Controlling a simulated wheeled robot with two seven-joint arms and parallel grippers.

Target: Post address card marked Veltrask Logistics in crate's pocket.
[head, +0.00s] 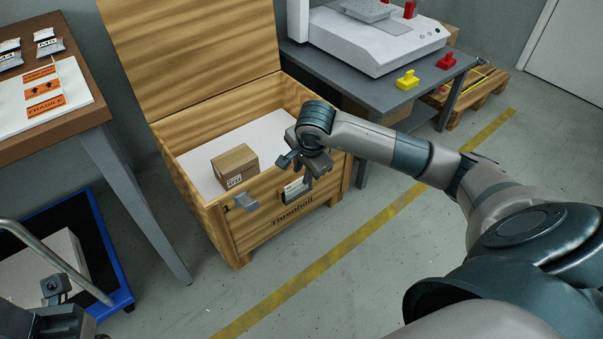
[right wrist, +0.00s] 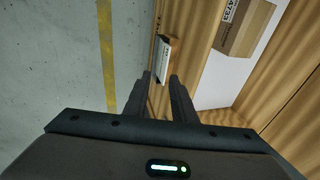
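The wooden crate (head: 200,222) stands open with its lid raised. On its front wall, a white card (head: 296,187) with dark print sits at a dark holder below the rim; its wording is too small to read. The card (right wrist: 165,50) also shows in the right wrist view, just beyond the fingertips. My right gripper (head: 291,160) is at the crate's front rim, above the card. In the right wrist view its fingers (right wrist: 160,76) are apart with nothing clearly between them. My left gripper (head: 55,290) is partly in view at the bottom left; its fingers are unclear.
A cardboard box (head: 235,167) lies inside the crate. A wooden table (head: 65,135) with labels stands left, a grey bench (head: 375,95) with a machine behind right. The floor before the crate is clear.

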